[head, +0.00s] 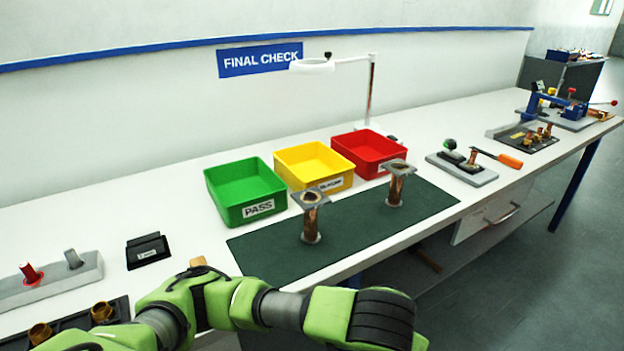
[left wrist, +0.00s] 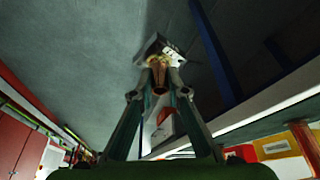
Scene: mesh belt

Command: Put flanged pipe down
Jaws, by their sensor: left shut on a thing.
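My left gripper (left wrist: 157,88) is shut on a copper-coloured flanged pipe (left wrist: 160,70), seen in the left wrist view with a grey square flange at its far end. Floor shows behind it. In the head view my left arm reaches across the front of the table, and its gripper and the held pipe are out of sight. Two other flanged pipes stand upright, flange up, on the dark green mat (head: 268,262): a nearer pipe (head: 311,222) and a farther pipe (head: 396,188). My right gripper shows in neither view.
Behind the mat stand a green PASS bin (head: 222,196), a yellow bin (head: 287,163) and a red bin (head: 347,149). A white lamp (head: 370,90) rises behind them. The mat is clear between and beside the standing pipes. A black block (head: 148,252) lies left.

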